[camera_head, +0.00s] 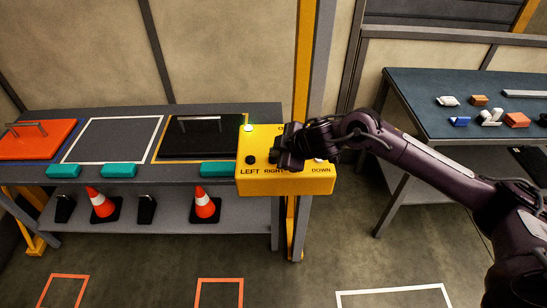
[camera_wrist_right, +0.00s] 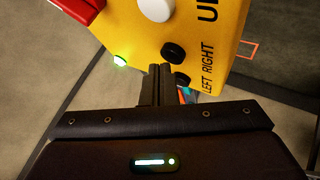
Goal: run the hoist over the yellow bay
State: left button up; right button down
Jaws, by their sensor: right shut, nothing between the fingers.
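A yellow control box (camera_head: 285,183) stands at the bench's right end, labelled LEFT, RIGHT and DOWN; UP is partly readable in the wrist view. A green lamp (camera_head: 248,127) glows on it. My right gripper (camera_head: 278,153) is shut and empty at the box, over its buttons. In the wrist view its fingertips (camera_wrist_right: 156,69) are close to two black buttons (camera_wrist_right: 173,52) by LEFT and RIGHT; I cannot tell whether they touch. The yellow-outlined bay (camera_head: 165,141) holds a black plate (camera_head: 200,146) with a handle. The hoist is not recognisable. My left gripper is not in view.
The bench also has a white-outlined empty bay (camera_head: 113,139) and an orange plate (camera_head: 35,143) with a handle. Teal blocks (camera_head: 118,170) line its front edge. Cones (camera_head: 205,203) stand on the shelf below. A second table (camera_head: 420,100) with small parts is at right.

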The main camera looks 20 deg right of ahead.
jog(key=shift+f, duration=0.5)
dwell(2.1)
dwell(3.8)
jog(key=shift+r+p, duration=0.75)
jog(key=shift+r, duration=0.2)
notch_tip(320, 180, up, 5)
jog(key=p, duration=0.5)
